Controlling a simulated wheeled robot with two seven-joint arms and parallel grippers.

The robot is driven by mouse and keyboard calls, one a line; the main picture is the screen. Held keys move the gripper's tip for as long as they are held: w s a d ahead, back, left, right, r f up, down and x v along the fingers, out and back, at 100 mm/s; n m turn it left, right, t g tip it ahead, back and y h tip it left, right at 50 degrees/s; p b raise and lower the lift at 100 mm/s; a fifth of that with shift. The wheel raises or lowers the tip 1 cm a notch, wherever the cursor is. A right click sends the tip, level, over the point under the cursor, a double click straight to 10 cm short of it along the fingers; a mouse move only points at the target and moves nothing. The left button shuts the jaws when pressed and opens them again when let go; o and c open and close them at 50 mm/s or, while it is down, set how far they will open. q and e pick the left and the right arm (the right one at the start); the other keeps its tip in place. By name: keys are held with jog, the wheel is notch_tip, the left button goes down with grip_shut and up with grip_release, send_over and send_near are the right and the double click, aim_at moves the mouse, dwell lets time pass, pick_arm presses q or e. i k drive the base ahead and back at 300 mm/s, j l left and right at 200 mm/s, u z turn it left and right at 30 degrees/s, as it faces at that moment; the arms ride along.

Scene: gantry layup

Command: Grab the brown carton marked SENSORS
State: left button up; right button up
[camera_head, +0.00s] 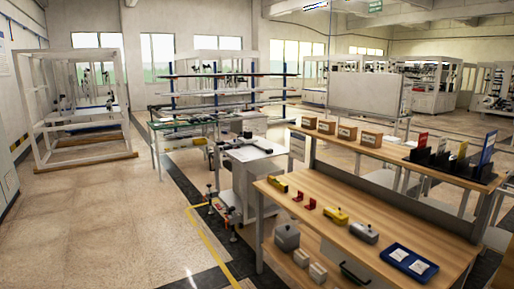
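Several brown cartons stand in a row on the raised wooden shelf at the right of the head view. From left to right they are a first carton (309,122), a second carton (326,127), a third carton (347,133) and a fourth carton (371,139). They have pale labels on their fronts. The lettering is too small to read, so I cannot tell which one is marked SENSORS. Neither of my grippers is in view.
Below the shelf, a wooden workbench (399,274) holds a blue tray (409,262), yellow tools, red pieces and grey blocks. Coloured folders (456,160) stand in dark holders on the shelf's right. A white frame (82,100) stands at left. The floor (120,225) at left is clear.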

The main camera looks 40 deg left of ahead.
aim_at(309, 123)
jog(key=u, duration=1.15)
jog(key=i+l, duration=0.25)
jog(key=i, duration=0.2)
jog(key=i+l, duration=0.2)
jog(key=i, duration=0.2)
jog(key=i+l+z, duration=0.1)
jog(key=i+l, duration=0.15)
jog(key=i, duration=0.2)
